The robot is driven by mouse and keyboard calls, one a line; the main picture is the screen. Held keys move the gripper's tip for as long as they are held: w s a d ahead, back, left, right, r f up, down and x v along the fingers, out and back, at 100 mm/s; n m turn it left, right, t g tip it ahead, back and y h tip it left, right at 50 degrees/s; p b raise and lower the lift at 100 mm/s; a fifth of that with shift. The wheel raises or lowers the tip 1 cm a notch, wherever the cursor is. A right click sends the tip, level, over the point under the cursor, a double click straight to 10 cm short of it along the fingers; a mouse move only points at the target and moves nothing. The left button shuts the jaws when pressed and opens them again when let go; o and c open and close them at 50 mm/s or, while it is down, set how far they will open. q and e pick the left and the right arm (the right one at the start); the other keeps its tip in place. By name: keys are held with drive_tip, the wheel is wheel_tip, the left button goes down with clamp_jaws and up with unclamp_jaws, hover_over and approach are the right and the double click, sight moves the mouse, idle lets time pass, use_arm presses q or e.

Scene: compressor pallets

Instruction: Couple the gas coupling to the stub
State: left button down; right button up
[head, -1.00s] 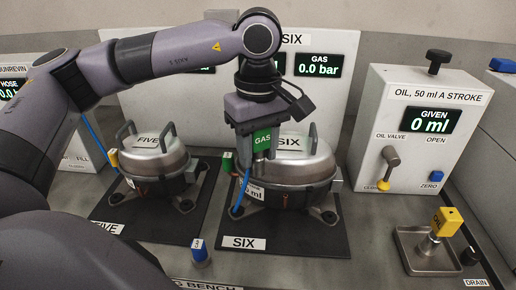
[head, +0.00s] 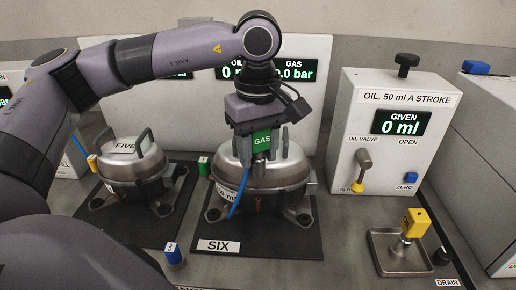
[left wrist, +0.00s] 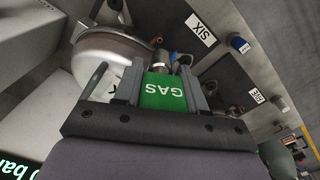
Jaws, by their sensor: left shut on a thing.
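My left gripper (head: 262,142) is shut on the green gas coupling (head: 262,139), which is marked GAS and has a metal nose below it. A blue hose (head: 238,192) shows below the coupling. The gripper and coupling are in front of and above the steel compressor SIX (head: 292,178), hiding part of its dome. In the left wrist view, the coupling (left wrist: 163,93) sits between the jaws (left wrist: 165,92), with the dome (left wrist: 105,62) beside it. I cannot make out the stub clearly, nor any contact with it. My right gripper is not in view.
Compressor FIVE (head: 128,165) stands at left. A green-topped piece (head: 204,166) is beside SIX, and a blue-topped one (head: 173,254) is on the bench in front. The oil box (head: 395,130) and a drain tray (head: 398,262) with a yellow-handled piece are at right.

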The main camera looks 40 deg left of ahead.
use_arm(q)
drive_tip(key=b, duration=0.5)
hover_over(258, 199)
wheel_tip(258, 199, down, 6)
drive_tip(key=shift+r, duration=0.1)
idle(0.3)
idle(1.0)
drive_tip(key=shift+f+b, duration=1.55)
drive_tip(key=shift+b, duration=0.2)
idle(0.3)
drive_tip(key=c, duration=0.6)
unclamp_jaws()
drive_tip(key=shift+r, duration=0.1)
drive_tip(key=shift+o, duration=0.2)
